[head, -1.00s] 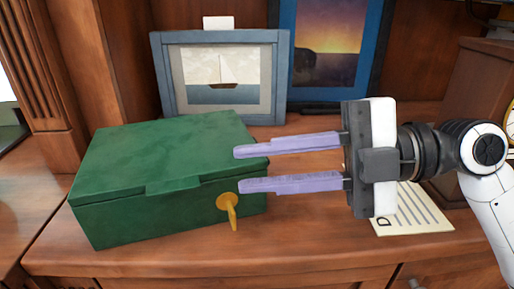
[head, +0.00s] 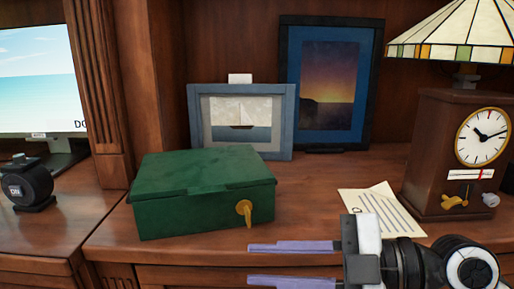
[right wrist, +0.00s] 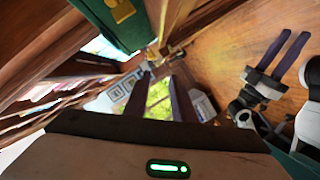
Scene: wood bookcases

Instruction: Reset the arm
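My right gripper (head: 249,264) is at the lower middle of the head view, its two purple fingers apart with nothing between them. It is in front of and below the desk's front edge, clear of the green box (head: 190,185). The closed box has a gold key (head: 244,211) on its front. In the right wrist view my right fingers (right wrist: 160,82) are apart and empty. The box's green side (right wrist: 108,30) shows at the top there. My left gripper (right wrist: 298,34) is out of the head view; it shows at the right wrist view's right, fingers apart and empty.
Two framed pictures (head: 289,120) (head: 378,85) stand behind the box. A paper (head: 375,207) lies to the right, beside a wooden clock (head: 435,150) under a stained-glass lamp (head: 460,28). A monitor (head: 38,80) and a black device (head: 28,186) are at the left.

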